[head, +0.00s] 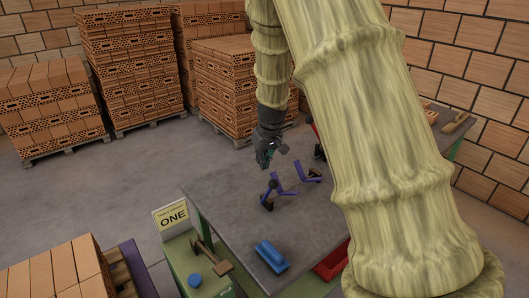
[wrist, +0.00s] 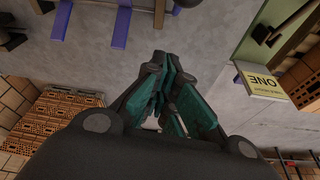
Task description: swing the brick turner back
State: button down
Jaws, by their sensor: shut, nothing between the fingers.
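A purple bracket with a black ball knob (head: 273,187) stands on the grey table, and a second purple angled bracket (head: 308,173) stands to its right. They look like the brick turner, but I cannot tell how they join. Purple bars (wrist: 122,26) also show at the top of the wrist view. My gripper (head: 266,160), dark with teal finger pads, is above the table, behind the knob in the head view, and apart from it. Its fingers (wrist: 163,98) are shut and empty. My arm hides the right part of the table.
The grey table (head: 225,195) bears a blue block-shaped object (head: 271,256) near its front edge. A red tray (head: 332,262) is partly hidden by my arm. A sign reading ONE (head: 171,215) stands at the left. Brick stacks (head: 130,65) stand behind, with open floor between.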

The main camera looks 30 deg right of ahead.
jog(key=shift+s+a+f+p, duration=0.1)
jog(key=shift+s+f+p, duration=0.25)
jog(key=shift+s+f, duration=0.4)
jog(key=shift+s+a+f+p, duration=0.1)
jog(key=shift+s+f+p, duration=0.25)
jog(key=shift+s+f, duration=0.35)
jog(key=shift+s+r, duration=0.2)
jog(key=shift+f, duration=0.2)
